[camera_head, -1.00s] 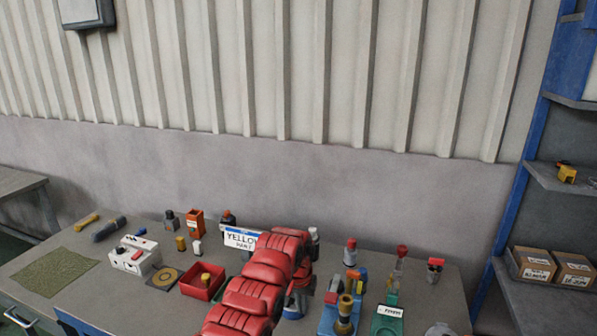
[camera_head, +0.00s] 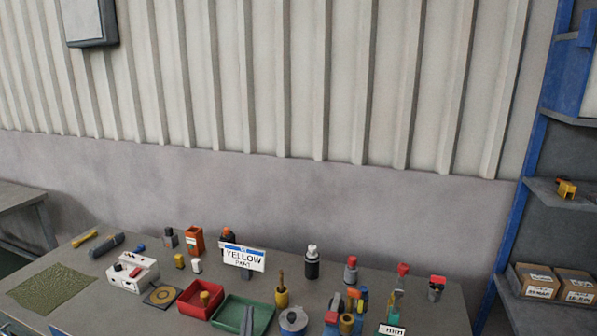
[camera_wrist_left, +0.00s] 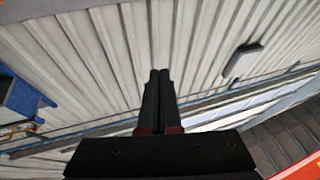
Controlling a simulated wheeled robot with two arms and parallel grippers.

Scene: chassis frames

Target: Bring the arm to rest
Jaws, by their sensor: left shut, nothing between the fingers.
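My left gripper (camera_wrist_left: 159,74) shows in the left wrist view. Its two black fingers lie side by side, shut and empty, against a background of ribbed wall. In the head view, a narrow grey shape (camera_head: 247,321) stands at the bottom edge in front of the green tray; I cannot tell whether it is a fingertip or a tool. No red arm link covers the table there. My right gripper is in neither view.
A blue shelf rack (camera_head: 508,235) stands at the right.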

